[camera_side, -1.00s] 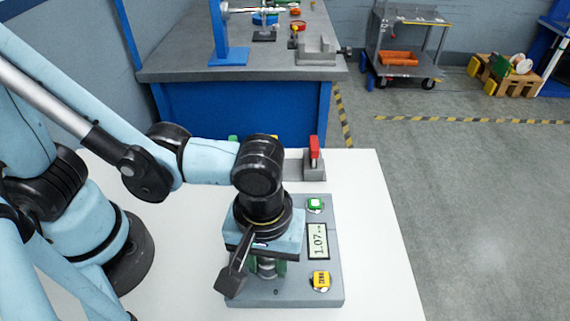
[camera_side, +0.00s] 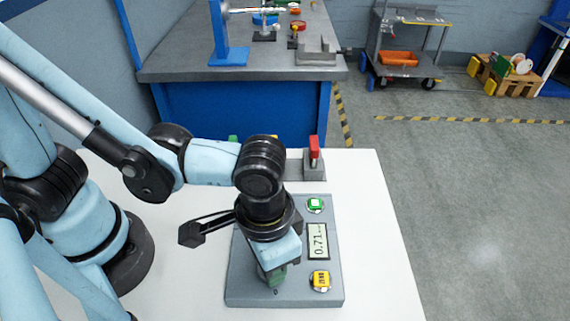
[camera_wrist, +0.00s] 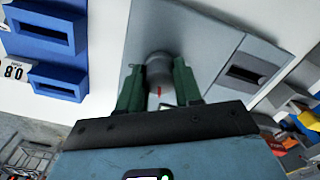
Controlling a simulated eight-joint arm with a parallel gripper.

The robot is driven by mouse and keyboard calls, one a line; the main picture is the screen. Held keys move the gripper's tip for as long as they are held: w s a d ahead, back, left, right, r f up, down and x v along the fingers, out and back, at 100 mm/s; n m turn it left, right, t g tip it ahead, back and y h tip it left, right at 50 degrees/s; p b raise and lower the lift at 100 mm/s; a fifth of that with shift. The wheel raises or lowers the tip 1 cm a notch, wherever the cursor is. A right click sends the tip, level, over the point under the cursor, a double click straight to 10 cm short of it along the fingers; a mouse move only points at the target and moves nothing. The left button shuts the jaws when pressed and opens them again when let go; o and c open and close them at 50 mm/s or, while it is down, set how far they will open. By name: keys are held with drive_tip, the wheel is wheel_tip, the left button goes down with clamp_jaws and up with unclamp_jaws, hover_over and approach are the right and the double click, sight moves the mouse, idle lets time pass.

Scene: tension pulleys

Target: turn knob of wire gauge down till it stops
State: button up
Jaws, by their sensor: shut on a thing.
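The wire gauge (camera_side: 334,290) is a grey slab on the white table, with a green button (camera_side: 315,204), a yellow button (camera_side: 320,280) and a display (camera_side: 317,241) reading 0.71. My gripper (camera_side: 274,276) points down over its left part and hides the knob there. In the wrist view, the round grey knob (camera_wrist: 158,66) with a red mark sits between the green fingers of my gripper (camera_wrist: 158,85). The fingers are shut on the knob from both sides.
A grey block with a red lever (camera_side: 314,152) stands at the back of the table. In the wrist view, blue holders (camera_wrist: 50,35) are at the left. The table's right side (camera_side: 375,230) is clear. A blue workbench (camera_side: 240,115) stands behind.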

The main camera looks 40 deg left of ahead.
drive_tip(key=m, duration=0.4)
drive_tip(key=shift+m, duration=0.3)
drive_tip(key=m, duration=0.4)
drive_tip(key=shift+d+m, duration=0.1)
drive_tip(key=shift+m, duration=0.2)
drive_tip(key=m, duration=0.4)
drive_tip(key=shift+m, duration=0.3)
drive_tip(key=m, duration=0.4)
drive_tip(key=shift+s+m, duration=0.1)
drive_tip(key=shift+m, duration=0.2)
drive_tip(key=o, duration=1)
drive_tip(key=shift+o, duration=0.2)
